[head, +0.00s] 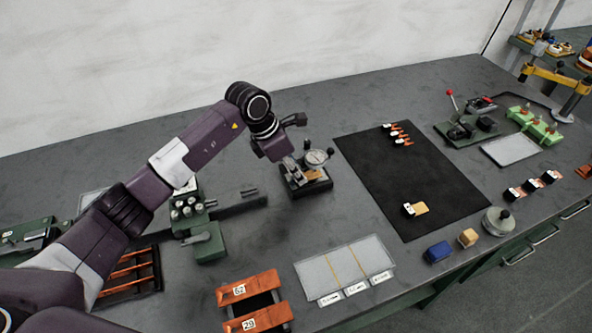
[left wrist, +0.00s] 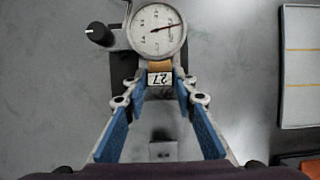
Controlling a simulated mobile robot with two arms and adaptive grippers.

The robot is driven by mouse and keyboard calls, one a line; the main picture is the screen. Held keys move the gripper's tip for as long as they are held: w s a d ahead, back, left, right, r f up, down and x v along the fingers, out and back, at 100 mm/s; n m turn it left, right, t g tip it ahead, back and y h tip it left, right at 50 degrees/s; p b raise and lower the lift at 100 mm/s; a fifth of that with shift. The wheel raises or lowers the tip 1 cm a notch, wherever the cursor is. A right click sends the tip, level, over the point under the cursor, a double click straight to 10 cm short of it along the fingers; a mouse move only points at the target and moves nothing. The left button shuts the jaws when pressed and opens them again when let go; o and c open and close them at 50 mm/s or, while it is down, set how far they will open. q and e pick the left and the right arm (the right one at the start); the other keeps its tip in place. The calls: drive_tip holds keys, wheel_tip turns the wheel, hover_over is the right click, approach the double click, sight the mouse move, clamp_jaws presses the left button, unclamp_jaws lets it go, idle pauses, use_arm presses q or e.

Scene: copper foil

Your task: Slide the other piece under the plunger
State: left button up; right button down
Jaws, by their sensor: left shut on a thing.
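The dial gauge (head: 317,157) stands on a dark base at the middle of the bench; its round white dial (left wrist: 157,28) fills the top of the left wrist view. My left gripper (head: 299,172) is low at the gauge's near-left side, its blue-padded fingers closed on a small copper-coloured piece (left wrist: 160,67) with a white label reading 27. The piece lies just below the dial in the wrist view; the dial hides the plunger and the piece's far end. Another copper-tan piece with a black-and-white end (head: 417,209) lies on the black mat (head: 385,175). My right gripper is not in view.
A grey tray with yellow dividing lines (head: 312,273) lies in front of the gauge. Orange holders (head: 247,287) stand at the near edge, and a green fixture (head: 207,243) to the left. A blue block (head: 437,252) and a round weight (head: 498,221) are at right.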

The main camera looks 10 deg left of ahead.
use_arm(q)
drive_tip(key=o, duration=0.7)
drive_tip(key=shift+c, duration=0.2)
drive_tip(key=shift+r, duration=0.15)
drive_tip(key=shift+r+p, duration=0.65)
drive_tip(key=shift+r, duration=0.7)
drive_tip(key=shift+o, duration=0.7)
drive_tip(key=o, duration=0.4)
drive_tip(key=shift+r, duration=0.1)
